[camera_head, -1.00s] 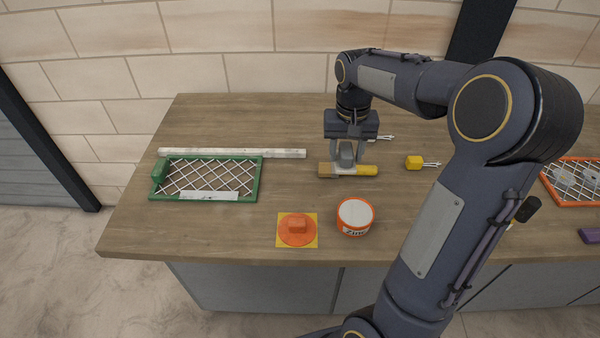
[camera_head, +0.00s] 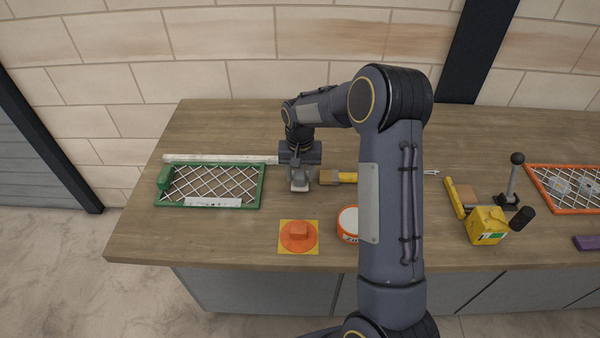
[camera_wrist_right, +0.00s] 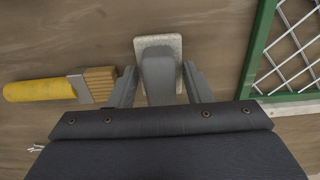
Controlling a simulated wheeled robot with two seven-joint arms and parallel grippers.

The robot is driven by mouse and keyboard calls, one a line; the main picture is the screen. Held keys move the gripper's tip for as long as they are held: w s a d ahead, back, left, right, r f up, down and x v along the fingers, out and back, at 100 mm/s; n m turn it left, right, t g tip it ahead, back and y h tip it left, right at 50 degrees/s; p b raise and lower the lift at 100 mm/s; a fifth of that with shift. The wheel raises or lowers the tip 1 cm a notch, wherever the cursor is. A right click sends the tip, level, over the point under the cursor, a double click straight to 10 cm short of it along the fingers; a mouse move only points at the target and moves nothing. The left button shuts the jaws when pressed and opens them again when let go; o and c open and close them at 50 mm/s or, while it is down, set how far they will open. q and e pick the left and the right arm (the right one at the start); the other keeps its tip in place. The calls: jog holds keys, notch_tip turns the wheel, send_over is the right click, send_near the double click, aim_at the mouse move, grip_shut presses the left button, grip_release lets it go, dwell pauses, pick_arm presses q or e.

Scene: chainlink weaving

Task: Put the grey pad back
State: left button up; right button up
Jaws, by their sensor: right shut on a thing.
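The grey pad (camera_head: 299,187) is a small pale speckled block with a darker grey grip on top. My right gripper (camera_head: 300,173) is shut on that grip, just left of the yellow-handled brush (camera_head: 346,178). The right wrist view shows the pad (camera_wrist_right: 170,41) between the fingers (camera_wrist_right: 160,82), with the brush (camera_wrist_right: 40,90) apart on the left and the green frame (camera_wrist_right: 250,62) on the right. I cannot tell whether the pad touches the table. My left gripper is not in view.
The green frame (camera_head: 262,186) with white lattice lies left of the pad. A long pale strip (camera_head: 215,158) lies behind it. In front are an orange piece on a yellow square (camera_head: 285,248) and an orange-rimmed tin (camera_head: 347,222). A yellow carton (camera_head: 487,226) stands right.

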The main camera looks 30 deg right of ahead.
jog(key=shift+f, duration=0.35)
jog(key=shift+f, duration=0.2)
jog(key=o, duration=1)
